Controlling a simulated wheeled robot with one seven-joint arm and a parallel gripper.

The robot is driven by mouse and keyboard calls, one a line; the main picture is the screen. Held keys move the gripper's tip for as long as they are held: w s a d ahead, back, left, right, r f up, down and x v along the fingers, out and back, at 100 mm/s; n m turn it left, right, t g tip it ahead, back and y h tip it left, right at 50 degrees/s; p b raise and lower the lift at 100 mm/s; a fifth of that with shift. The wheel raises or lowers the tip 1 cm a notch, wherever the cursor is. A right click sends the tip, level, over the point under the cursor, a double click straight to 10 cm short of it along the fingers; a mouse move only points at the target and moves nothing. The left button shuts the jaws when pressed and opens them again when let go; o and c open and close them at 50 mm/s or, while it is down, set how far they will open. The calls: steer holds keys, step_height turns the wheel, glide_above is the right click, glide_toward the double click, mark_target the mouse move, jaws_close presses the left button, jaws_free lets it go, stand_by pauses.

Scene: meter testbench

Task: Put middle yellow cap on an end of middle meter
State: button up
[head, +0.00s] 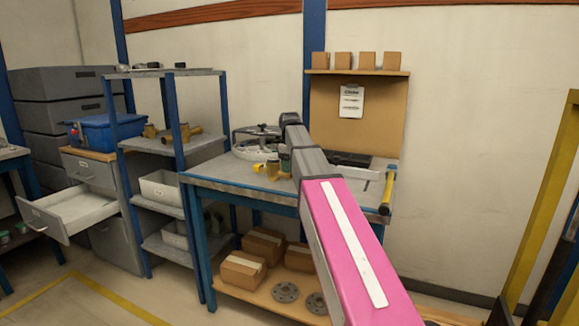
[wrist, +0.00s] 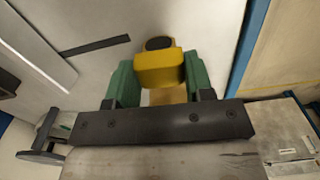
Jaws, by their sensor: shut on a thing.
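My gripper (wrist: 157,82) has green fingers and is shut on a yellow piece (wrist: 159,67) with a dark round top, which looks like a yellow cap. A tan-brown surface shows just below it between the fingers; I cannot tell whether the two touch. In the head view my gripper (head: 285,157) is over the workbench, partly hidden by my arm. A brass-brown meter (head: 272,170) stands on the bench beside it, with a small yellow cap (head: 258,168) at its left. Which meter or cap is the middle one is not clear.
The workbench (head: 226,180) also carries a round fixture (head: 252,147) at the back and a yellow-ended bar (head: 387,192) at the right edge. A grey shelf rack (head: 168,148) stands at left, close to the bench. Cardboard boxes (head: 243,268) lie below.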

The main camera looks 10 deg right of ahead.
steer(key=shift+f, duration=0.85)
steer(key=o, duration=1.2)
steer(key=shift+r, duration=0.15)
steer(key=shift+r, duration=3.4)
